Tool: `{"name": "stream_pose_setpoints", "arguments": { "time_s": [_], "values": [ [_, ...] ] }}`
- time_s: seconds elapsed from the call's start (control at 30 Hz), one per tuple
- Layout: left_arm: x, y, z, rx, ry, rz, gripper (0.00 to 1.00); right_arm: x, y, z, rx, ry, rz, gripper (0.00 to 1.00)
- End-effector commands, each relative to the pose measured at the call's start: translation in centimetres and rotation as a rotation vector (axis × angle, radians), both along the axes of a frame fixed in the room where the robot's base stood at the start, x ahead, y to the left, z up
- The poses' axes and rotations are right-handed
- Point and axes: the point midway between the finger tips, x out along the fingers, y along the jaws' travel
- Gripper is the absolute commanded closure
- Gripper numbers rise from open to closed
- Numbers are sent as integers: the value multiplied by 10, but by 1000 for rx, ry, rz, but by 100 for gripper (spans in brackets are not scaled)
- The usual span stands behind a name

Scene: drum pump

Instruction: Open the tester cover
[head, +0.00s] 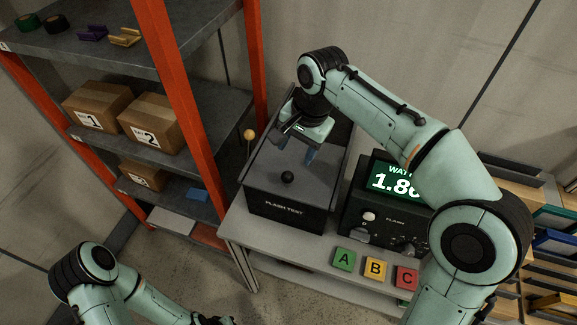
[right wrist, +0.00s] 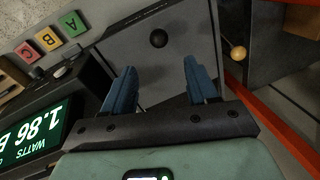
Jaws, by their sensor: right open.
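The tester (head: 290,212) is a dark box labelled "FLASH TEST" on the bench. Its grey cover (head: 262,165) lies shut on top, with a round black knob (head: 287,178) near the front edge. My right gripper (head: 300,151) is above the cover, behind the knob, open and empty. In the right wrist view the two blue fingers (right wrist: 161,88) are spread apart over the cover (right wrist: 180,50). The knob (right wrist: 158,39) shows beyond the fingertips and is not between them.
A meter (head: 385,212) reading about 1.86 watts stands right of the tester. Letter blocks A (head: 344,259), B (head: 375,270) and C (head: 406,277) lie in front of it. An orange-framed shelf (head: 172,90) with boxes stands left. A yellow ball (head: 249,134) shows beside the tester.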

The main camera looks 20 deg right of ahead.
Motion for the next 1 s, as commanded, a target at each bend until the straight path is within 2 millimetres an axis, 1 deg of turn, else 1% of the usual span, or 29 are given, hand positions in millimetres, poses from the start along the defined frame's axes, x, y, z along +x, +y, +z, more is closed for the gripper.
{"name": "stream_pose_setpoints", "arguments": {
  "time_s": [0.03, 0.17, 0.4, 0.53, 0.6, 0.73, 1.0],
  "values": [
    [-3, 0, -3, 0, 4, 1, 100, 0, 1, -9, -1, 6, 1, 42],
    [-8, 0, -9, 0, 9, 0, 100, 3, 4, -34, -2, 9, 1, 42],
    [-15, 0, -19, 0, 17, 1, 100, 10, 11, -84, -2, 8, 2, 42],
    [-16, 0, -22, 0, 19, 0, 100, 13, 14, -105, -1, 6, 2, 42],
    [-17, 0, -23, 0, 19, 0, 100, 15, 15, -114, -1, 5, 1, 42],
    [-17, 0, -24, 0, 20, 0, 100, 17, 16, -123, -1, 3, 1, 42],
    [-17, 0, -24, 0, 20, 0, 100, 17, 17, -126, -1, 2, 1, 42]
  ]
}}
